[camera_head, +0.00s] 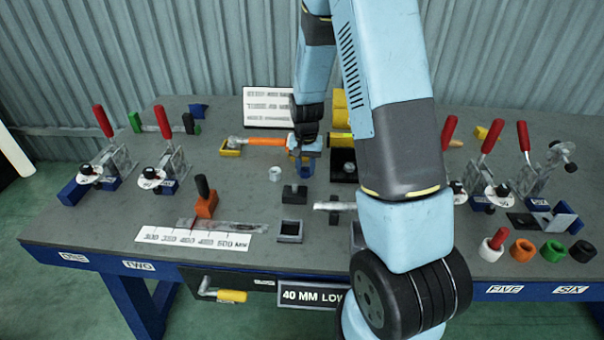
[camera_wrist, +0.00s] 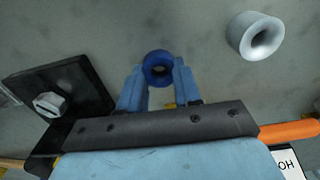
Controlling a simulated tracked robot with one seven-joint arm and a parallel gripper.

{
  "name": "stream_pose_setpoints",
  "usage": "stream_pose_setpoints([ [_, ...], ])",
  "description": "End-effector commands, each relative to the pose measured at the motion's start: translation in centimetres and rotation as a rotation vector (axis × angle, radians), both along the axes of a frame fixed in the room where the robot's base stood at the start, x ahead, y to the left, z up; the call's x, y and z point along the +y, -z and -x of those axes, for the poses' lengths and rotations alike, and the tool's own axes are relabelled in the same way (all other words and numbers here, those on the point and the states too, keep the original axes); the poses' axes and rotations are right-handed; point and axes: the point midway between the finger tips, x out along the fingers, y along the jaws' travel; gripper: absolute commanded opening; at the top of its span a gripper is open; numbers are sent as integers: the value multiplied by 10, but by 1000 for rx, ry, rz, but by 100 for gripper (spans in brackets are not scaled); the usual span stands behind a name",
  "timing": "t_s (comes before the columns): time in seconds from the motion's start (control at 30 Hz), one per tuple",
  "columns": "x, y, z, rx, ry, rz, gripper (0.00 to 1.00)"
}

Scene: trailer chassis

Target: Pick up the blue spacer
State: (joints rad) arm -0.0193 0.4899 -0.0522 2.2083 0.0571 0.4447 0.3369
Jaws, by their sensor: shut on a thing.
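The blue spacer (camera_wrist: 158,67) is a short dark-blue ring with a round hole, seen from above in the wrist view. My gripper (camera_wrist: 158,76) has its two light-blue fingers on either side of the spacer, shut on it. In the head view my gripper (camera_head: 304,160) points down over the middle back of the bench, right of a white-grey spacer (camera_head: 275,174). The blue spacer is hard to tell from the blue fingers there. Whether it touches the bench is unclear.
The white-grey spacer (camera_wrist: 257,36) stands apart at the upper right in the wrist view. A dark plate with a hex bolt (camera_wrist: 50,104) lies to the left. Toggle clamps with red handles (camera_head: 104,121) stand on both sides.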

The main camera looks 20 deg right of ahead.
Motion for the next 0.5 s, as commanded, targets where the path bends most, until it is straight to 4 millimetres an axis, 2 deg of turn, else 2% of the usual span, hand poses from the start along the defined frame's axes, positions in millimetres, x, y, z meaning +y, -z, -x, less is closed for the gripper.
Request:
stream_pose_setpoints([
  [0.03,0,0,0,0,0,0,14],
  [0.2,0,0,0,0,0,0,0],
  [0.5,0,-3,0,-1,0,0,0],
])
